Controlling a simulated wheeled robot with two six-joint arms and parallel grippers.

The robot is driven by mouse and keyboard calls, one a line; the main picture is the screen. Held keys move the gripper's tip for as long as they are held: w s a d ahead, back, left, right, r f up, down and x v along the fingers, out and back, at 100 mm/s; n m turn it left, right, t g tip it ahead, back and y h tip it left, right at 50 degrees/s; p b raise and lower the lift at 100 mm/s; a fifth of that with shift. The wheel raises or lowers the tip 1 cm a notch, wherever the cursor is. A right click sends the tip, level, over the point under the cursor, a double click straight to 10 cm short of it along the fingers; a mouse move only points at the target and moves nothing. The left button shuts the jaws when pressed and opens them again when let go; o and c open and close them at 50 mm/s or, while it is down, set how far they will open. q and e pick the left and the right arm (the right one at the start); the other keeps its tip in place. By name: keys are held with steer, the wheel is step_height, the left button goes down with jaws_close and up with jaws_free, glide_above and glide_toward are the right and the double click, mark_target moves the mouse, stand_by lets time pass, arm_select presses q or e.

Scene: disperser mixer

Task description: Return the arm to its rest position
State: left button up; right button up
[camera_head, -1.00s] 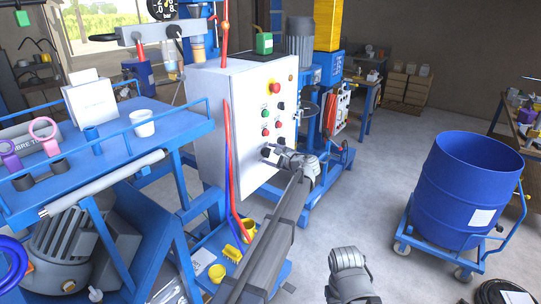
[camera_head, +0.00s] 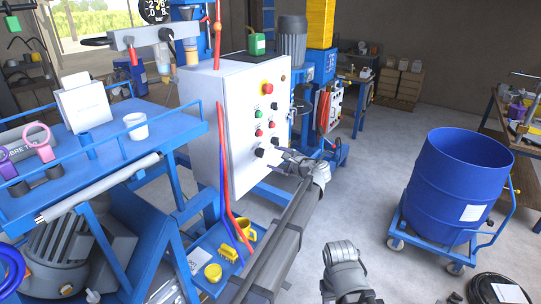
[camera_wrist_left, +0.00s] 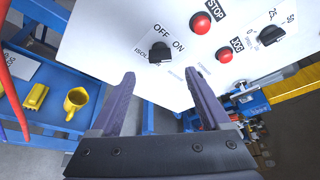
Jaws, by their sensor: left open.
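My left gripper (camera_head: 278,157) is in front of the lower part of the white control cabinet (camera_head: 231,135), open and empty. In the left wrist view my gripper (camera_wrist_left: 163,77) has its two purple-grey fingers spread, pointing at the cabinet face. A black OFF/ON knob (camera_wrist_left: 160,52) shows beyond the fingertips, between their lines, and nothing is gripped. The knob (camera_head: 260,152) also shows in the head view, just left of the fingertips. My left arm reaches up from the bottom middle. Part of my right arm shows at the bottom; its gripper is out of view.
A red STOP button (camera_wrist_left: 200,23) and a JOG button (camera_wrist_left: 224,55) sit on the panel. A blue trolley (camera_head: 60,190) stands at left, with a yellow mug (camera_head: 246,231) on a low shelf nearby.

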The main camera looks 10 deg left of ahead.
arm_select(q)
steer(key=s+a+f+n+g+h, duration=0.1)
steer(key=s+f+n+g+h, duration=0.45)
steer(key=s, duration=0.75)
steer(key=s+a+f+n+g+h, duration=0.15)
steer(key=s+f+n, duration=0.5)
steer(key=s, duration=0.65)
steer(key=s+d+f+n+g+h, duration=0.1)
steer(key=s+d+f+n+h, duration=0.15)
steer(key=s, duration=0.35)
steer(key=s+d+f+n+h, duration=0.1)
steer(key=s+d+f+h, duration=0.15)
steer(key=s, duration=0.35)
steer(key=s+d+f+m+b, duration=0.2)
steer(key=d, duration=0.4)
steer(key=s+d+f+m+g+y+b, duration=0.1)
steer(key=s+d+m+b, duration=0.1)
steer(key=d, duration=0.3)
steer(key=shift+s+d+f, duration=0.35)
steer(key=shift+s+d, duration=0.05)
steer(key=shift+s, duration=0.45)
